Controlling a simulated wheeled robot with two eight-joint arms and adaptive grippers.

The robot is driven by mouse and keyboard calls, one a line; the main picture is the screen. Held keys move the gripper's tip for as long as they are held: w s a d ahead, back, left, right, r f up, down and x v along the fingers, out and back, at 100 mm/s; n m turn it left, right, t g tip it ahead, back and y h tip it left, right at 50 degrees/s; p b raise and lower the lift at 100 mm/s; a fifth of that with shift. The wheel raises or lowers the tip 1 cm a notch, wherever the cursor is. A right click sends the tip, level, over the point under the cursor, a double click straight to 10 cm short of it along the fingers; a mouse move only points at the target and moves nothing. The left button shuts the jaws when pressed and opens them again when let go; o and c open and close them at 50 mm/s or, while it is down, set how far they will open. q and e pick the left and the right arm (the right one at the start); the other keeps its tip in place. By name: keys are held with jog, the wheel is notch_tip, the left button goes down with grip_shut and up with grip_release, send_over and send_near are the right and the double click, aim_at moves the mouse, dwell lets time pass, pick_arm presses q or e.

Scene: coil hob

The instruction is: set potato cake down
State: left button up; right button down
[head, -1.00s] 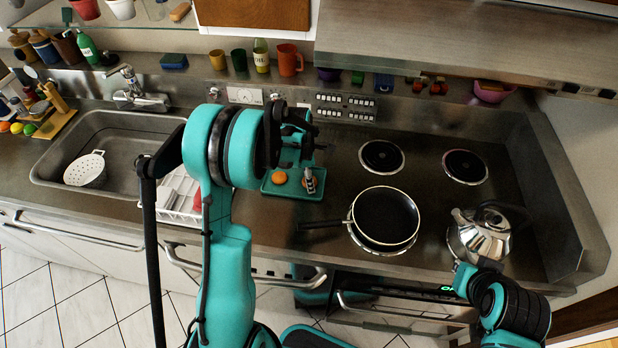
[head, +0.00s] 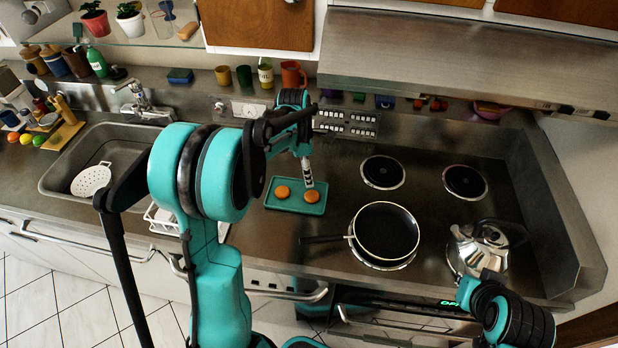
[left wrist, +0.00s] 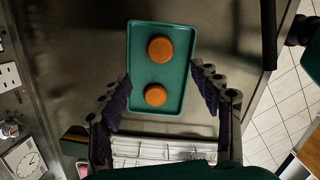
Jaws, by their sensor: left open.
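Two round orange-brown potato cakes lie side by side on a small teal tray (head: 296,208) on the steel counter. The left cake (head: 282,192) and right cake (head: 312,196) are apart. In the left wrist view the tray (left wrist: 139,73) holds the right cake (left wrist: 160,49) farther up and the left cake (left wrist: 156,95) lower. My left gripper (head: 308,180) is above the tray near the right cake.
A frying pan (head: 386,229) sits on the front left burner, its handle pointing left towards the tray. A kettle (head: 478,250) stands on the front right. Two back burners (head: 383,172) are bare. A white dish rack (head: 160,218) and sink (head: 120,150) are left.

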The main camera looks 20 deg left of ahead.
pick_arm(q)
jog(key=s+d+r+m+t+y, duration=0.1)
jog(key=s+d+r+m+t, duration=0.2)
jog(key=s+d+r+m, duration=0.5)
jog(key=s+d+m+t, duration=0.1)
jog(key=s+m+t, duration=0.2)
jog(key=s+m, duration=0.9)
jog(key=m, duration=0.4)
jog(key=shift+d+r+t, duration=0.15)
jog(key=shift+d+t, duration=0.05)
jog(key=shift+t, duration=0.1)
notch_tip(320, 180, down, 10)
jog(key=b, duration=1)
